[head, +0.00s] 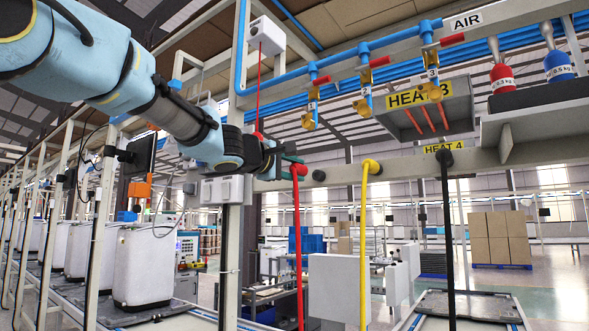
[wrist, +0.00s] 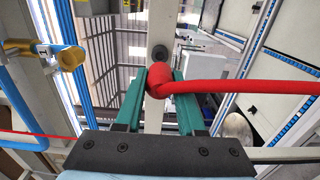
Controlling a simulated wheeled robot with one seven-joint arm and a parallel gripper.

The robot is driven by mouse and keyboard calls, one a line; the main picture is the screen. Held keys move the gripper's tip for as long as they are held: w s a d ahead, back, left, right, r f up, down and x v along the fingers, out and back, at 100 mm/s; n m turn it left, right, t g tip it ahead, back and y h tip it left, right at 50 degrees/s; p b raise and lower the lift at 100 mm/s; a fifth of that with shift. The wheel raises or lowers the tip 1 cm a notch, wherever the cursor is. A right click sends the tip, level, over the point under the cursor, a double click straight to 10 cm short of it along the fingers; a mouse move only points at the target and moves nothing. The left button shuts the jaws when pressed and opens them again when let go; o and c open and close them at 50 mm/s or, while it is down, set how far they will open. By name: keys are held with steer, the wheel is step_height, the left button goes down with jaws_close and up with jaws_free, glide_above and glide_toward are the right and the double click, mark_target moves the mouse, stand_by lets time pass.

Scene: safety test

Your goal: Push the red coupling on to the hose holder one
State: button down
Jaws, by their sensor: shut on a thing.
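The red coupling (head: 299,170) is held at the end of my arm, in front of the pale horizontal beam. Its red hose (head: 297,240) hangs straight down. My gripper (head: 291,167) is shut on the coupling. In the wrist view, the teal fingers (wrist: 160,84) grip the red coupling (wrist: 158,76) from both sides, and the hose runs off to the right. A dark round hose holder (head: 319,175) sits bare on the beam, just right of the coupling. It also shows in the wrist view (wrist: 160,53), beyond the coupling and apart from it in the picture. No number is visible on it.
A yellow coupling with its hose (head: 371,167) and a black one (head: 447,158) sit further right on the beam. Above are brass air valves (head: 365,104) on blue pipes and a HEAT 3 shelf (head: 430,108). A thin red cord (head: 259,90) hangs near my wrist.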

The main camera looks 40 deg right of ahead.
mark_target(292, 168)
steer(key=p+x, duration=0.1)
steer(key=x, duration=0.4)
steer(key=shift+d+p, duration=0.2)
steer(key=shift+p, duration=0.2)
steer(key=shift+b, duration=0.65)
stand_by(1.9)
steer(key=shift+w+d, duration=0.1)
steer(key=shift+d, duration=0.5)
stand_by(0.4)
steer(key=shift+c, duration=2.2)
jaws_free()
steer(key=shift+a, duration=0.1)
steer(key=b+v, duration=0.4)
steer(key=v, duration=0.6)
steer(key=shift+a, duration=0.4)
